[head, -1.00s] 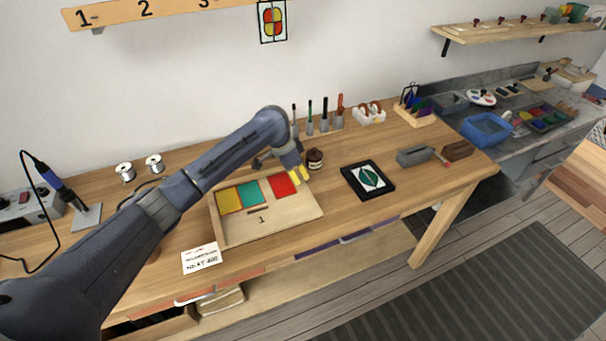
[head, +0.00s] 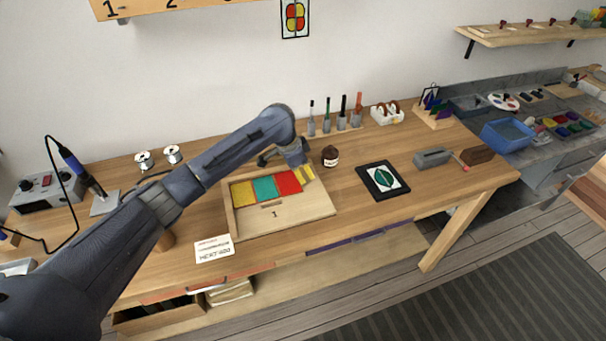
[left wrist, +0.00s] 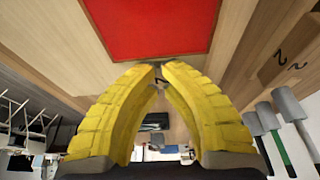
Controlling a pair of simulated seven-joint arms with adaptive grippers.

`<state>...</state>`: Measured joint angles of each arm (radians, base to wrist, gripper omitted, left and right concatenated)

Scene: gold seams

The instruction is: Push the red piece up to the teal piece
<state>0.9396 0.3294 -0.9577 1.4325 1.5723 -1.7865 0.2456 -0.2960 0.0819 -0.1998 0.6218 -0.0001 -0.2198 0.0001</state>
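The red piece (head: 289,182) lies flat in the wooden tray (head: 305,211), right beside the teal piece (head: 265,189). Their edges look touching or nearly so; I cannot tell if a hairline gap is left. A yellow piece (head: 243,194) lies left of the teal one. My left gripper (head: 306,174) is low at the red piece's right side, its yellow fingers pointing down. In the left wrist view the fingertips (left wrist: 160,65) meet with nothing between them, at the edge of the red piece (left wrist: 150,25). My right gripper is out of view.
A brown jar (head: 330,157) stands just right of my left gripper. A framed leaf picture (head: 383,180) lies farther right. Upright tools (head: 335,122) stand behind. A white card (head: 214,249) lies in front of the tray. The bench front is mostly clear.

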